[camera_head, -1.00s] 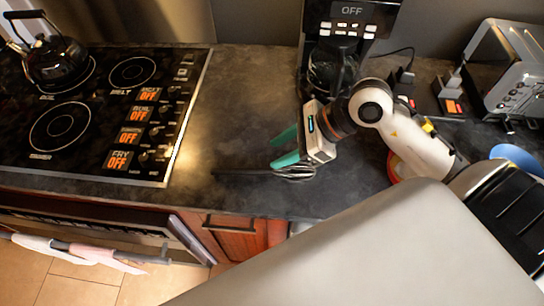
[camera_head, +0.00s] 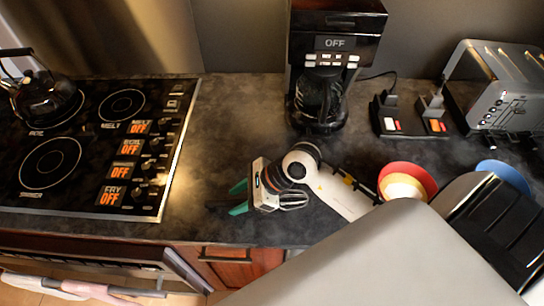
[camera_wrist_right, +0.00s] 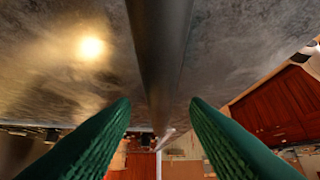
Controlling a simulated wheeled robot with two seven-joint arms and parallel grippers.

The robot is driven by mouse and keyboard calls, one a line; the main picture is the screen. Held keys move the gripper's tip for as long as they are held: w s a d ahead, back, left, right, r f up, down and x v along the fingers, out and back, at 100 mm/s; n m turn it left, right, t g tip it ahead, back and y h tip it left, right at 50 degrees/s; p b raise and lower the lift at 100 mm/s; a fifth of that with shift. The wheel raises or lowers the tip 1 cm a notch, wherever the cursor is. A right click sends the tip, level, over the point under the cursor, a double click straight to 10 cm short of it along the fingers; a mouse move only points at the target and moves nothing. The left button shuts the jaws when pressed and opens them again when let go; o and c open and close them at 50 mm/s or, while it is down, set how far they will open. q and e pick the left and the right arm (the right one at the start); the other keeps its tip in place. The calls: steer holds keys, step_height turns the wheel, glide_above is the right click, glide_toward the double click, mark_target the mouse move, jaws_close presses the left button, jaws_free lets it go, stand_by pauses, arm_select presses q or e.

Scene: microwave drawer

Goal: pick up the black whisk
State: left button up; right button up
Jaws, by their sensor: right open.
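The black whisk lies on the dark countertop, and its wire head (camera_head: 293,201) shows just right of my right gripper in the head view. Its dark handle is mostly hidden under the gripper and blends with the counter. My right gripper (camera_head: 238,198) is over the whisk with its green fingers pointing left, one on each side of the handle line. In the right wrist view a dark rod, which looks like the whisk handle (camera_wrist_right: 160,50), runs between the two open green fingers (camera_wrist_right: 160,108). The fingers do not visibly touch it. My left gripper is out of view.
A stove (camera_head: 95,150) with a kettle (camera_head: 45,98) is at left. A coffee maker (camera_head: 325,70) stands behind the gripper. Red and white bowls (camera_head: 407,178), a blue bowl (camera_head: 505,176) and a toaster (camera_head: 500,90) are at right. The counter's front edge is close to the whisk.

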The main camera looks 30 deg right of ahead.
steer(key=shift+x, duration=0.8)
jaws_close()
